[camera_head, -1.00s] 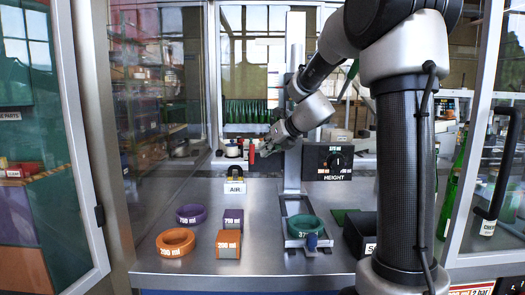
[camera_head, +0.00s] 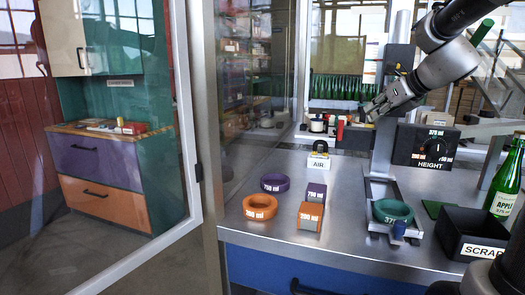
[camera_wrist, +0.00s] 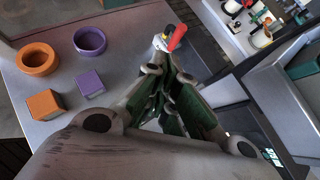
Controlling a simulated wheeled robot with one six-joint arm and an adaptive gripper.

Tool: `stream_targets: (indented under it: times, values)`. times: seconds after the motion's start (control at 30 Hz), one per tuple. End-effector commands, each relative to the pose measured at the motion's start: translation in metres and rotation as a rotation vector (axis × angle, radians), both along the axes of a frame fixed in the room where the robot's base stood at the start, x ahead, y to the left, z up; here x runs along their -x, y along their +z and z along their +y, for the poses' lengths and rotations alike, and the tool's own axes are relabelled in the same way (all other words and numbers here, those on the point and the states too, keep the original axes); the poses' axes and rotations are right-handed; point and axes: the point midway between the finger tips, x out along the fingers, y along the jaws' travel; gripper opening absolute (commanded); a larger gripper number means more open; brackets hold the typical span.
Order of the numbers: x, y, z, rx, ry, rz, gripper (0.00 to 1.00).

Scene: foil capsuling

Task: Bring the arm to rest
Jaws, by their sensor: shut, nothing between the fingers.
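My gripper (camera_head: 376,112) is at the upper right in the head view, above the back of the steel bench and left of the HEIGHT dial box (camera_head: 425,147). In the wrist view my gripper (camera_wrist: 170,72) is shut with nothing between its fingers. Its tips point toward a red-handled item (camera_wrist: 177,38) beyond them. My forearm slants down from the upper right in the head view.
On the bench stand an orange ring (camera_head: 260,208), a purple ring (camera_head: 275,183), an orange block (camera_head: 309,217), a purple block (camera_head: 316,192), a green ring (camera_head: 392,211), the AIR unit (camera_head: 318,161), a black SCRAP bin (camera_head: 468,232) and a green bottle (camera_head: 503,180).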

Motion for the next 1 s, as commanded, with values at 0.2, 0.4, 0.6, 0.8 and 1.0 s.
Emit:
stream_targets:
  times: [0.2, 0.4, 0.6, 0.8, 1.0]
  values:
    - [0.061, -0.060, -0.007, 0.616, 0.599, -0.036, 0.00]
    - [0.158, -0.097, -0.004, 1.130, 1.333, -0.122, 0.00]
    - [0.260, -0.121, -0.007, 1.473, 2.037, -0.235, 0.00]
    - [0.305, -0.128, -0.007, 1.613, 2.211, -0.256, 0.00]
    - [0.308, -0.117, 0.004, 1.695, 2.195, -0.314, 0.00]
